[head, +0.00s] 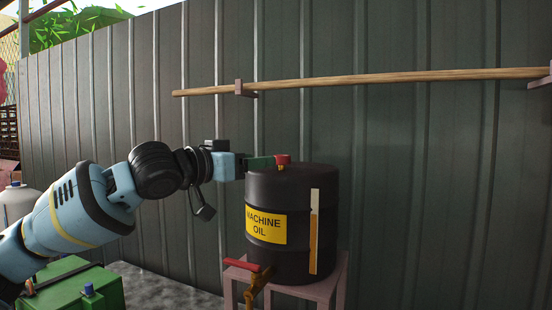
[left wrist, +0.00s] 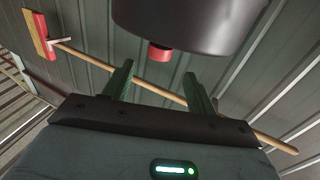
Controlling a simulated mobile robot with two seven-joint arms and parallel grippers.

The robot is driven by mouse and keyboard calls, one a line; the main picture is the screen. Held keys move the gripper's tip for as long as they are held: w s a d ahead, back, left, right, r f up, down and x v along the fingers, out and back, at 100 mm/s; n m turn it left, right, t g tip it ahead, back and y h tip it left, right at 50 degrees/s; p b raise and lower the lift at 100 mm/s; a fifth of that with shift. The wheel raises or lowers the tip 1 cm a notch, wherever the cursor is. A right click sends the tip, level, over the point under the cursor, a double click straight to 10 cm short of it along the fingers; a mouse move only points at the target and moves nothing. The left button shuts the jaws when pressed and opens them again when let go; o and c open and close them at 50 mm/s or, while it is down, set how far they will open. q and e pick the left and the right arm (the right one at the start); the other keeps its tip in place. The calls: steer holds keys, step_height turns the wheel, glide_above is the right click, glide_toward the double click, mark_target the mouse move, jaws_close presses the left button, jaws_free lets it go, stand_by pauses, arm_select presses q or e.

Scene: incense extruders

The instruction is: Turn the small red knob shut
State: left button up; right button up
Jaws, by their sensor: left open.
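The small red knob (head: 283,159) sits on top of the black drum (head: 276,265) labelled "MACHINE OIL", near its back left rim. My left gripper (head: 264,163) comes in from the left at the height of the knob, just beside it. In the left wrist view the knob (left wrist: 160,54) shows against the drum (left wrist: 185,22), beyond and between the two green fingertips of my left gripper (left wrist: 157,76). The fingers are apart with nothing between them. I cannot tell whether a finger touches the knob. My right gripper is not in view.
The drum stands on a pinkish stand (head: 325,290). A brass tap with a red lever (head: 242,265) sticks out low at its front. A wooden pole (head: 400,77) hangs on the corrugated wall. A green box (head: 75,285) and a white container (head: 17,203) are at lower left.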

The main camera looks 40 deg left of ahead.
mark_target(277, 156)
arm_select(q)
steer(key=w, duration=0.5)
steer(key=shift+d+r, duration=0.1)
steer(key=shift+d, duration=0.2)
steer(key=shift+w+p, duration=0.3)
steer(key=shift+w, duration=0.65)
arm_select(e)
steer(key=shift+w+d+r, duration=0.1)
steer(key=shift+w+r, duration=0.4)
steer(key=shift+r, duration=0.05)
arm_select(q)
steer(key=c, duration=1)
